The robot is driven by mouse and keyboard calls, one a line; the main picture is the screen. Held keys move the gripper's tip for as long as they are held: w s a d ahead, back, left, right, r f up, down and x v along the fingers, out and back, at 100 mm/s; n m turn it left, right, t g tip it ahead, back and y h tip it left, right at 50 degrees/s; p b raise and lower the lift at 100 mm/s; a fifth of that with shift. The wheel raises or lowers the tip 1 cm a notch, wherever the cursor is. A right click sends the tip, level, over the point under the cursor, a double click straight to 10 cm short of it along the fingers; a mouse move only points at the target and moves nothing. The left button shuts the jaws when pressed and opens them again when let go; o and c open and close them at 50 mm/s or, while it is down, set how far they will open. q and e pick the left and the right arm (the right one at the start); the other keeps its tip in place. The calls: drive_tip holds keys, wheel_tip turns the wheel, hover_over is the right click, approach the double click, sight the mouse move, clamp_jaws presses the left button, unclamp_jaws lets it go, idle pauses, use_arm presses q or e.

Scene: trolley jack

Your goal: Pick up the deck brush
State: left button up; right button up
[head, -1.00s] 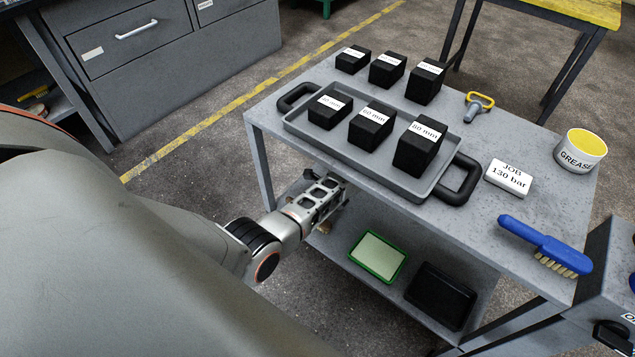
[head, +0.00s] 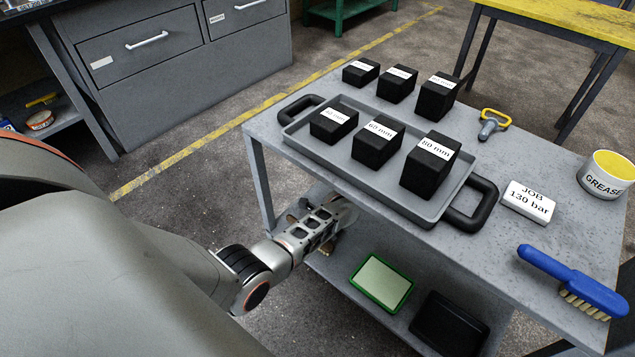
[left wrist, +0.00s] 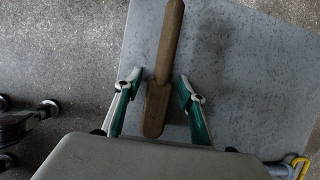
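A long brown wooden piece, like a brush handle (left wrist: 164,70), lies over the lower shelf in the left wrist view. A small brown bit (head: 326,250) shows below my gripper in the head view. My left gripper (left wrist: 158,82) is open, with one finger on each side of the wooden piece and gaps between. In the head view my left gripper (head: 335,213) reaches under the trolley top, its fingertips hidden. A blue brush (head: 573,282) with pale bristles lies on the trolley top at right. I cannot tell which is the deck brush. My right gripper is not in view.
The trolley top (head: 400,262) overhangs my left gripper. A grey tray (head: 302,138) with black blocks stands on it. A green-rimmed tray (head: 363,291) and a black tray (head: 440,330) are on the lower shelf. A grease tub (head: 606,183) stands at right.

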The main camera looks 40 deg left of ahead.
use_arm(q)
clamp_jaws()
drive_tip(key=shift+w+r+p, duration=0.2)
drive_tip(key=shift+r+p, duration=0.2)
drive_tip(key=shift+r, duration=0.35)
wheel_tip(320, 180, up, 2)
drive_tip(key=shift+w+r+p, duration=0.1)
drive_tip(key=shift+r+p, duration=0.1)
drive_tip(key=shift+p, duration=0.45)
drive_tip(key=shift+s+d+r+p, duration=0.2)
drive_tip(key=shift+s+d+p, duration=0.1)
drive_tip(key=shift+d, duration=0.05)
drive_tip(key=s+d+p, duration=0.3)
drive_tip(key=s+d, duration=0.7)
drive_tip(key=d, duration=0.4)
drive_tip(key=shift+f+p, duration=0.35)
drive_tip(key=shift+f, duration=0.05)
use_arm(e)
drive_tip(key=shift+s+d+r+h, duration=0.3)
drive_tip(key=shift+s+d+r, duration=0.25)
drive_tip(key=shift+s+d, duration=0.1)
use_arm(q)
drive_tip(key=c, duration=0.8)
unclamp_jaws()
drive_tip(key=shift+s, duration=0.1)
